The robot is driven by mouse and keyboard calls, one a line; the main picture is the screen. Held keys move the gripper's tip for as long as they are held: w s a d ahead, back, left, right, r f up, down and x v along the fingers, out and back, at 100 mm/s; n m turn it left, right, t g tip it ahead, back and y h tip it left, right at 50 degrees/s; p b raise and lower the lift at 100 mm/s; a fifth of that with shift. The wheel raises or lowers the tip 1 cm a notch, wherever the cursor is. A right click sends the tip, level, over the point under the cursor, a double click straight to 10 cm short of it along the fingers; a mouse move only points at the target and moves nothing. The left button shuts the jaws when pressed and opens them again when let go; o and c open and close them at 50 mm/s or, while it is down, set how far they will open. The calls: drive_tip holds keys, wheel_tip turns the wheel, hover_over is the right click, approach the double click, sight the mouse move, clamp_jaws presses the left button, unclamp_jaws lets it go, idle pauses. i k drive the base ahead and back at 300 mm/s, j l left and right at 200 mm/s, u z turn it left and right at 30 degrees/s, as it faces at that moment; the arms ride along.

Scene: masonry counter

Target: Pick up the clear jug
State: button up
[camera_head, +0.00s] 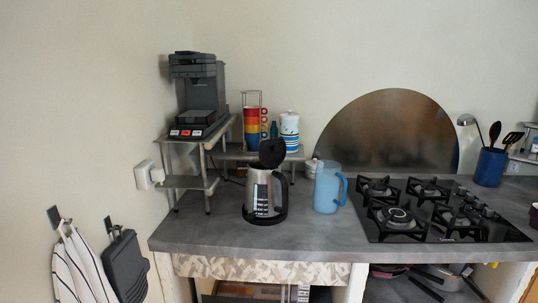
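A translucent blue-tinted jug (326,188) stands upright on the grey counter, between the kettle and the hob. Its blue handle (343,189) is on its right side. It is the only jug-like vessel in sight besides the kettle, and no fully colourless jug shows. My gripper is not in view.
A steel and black kettle (264,192) with its lid up stands just left of the jug. A black gas hob (430,211) is on the right. A metal shelf (213,184) holds a coffee machine (196,94). The counter (215,235) is clear at front left.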

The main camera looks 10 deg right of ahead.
sight(328, 176)
drive_tip(key=i+l+z, duration=0.35)
drive_tip(key=l, duration=0.15)
drive_tip(key=i+l+z, duration=0.7)
drive_tip(key=i, duration=0.15)
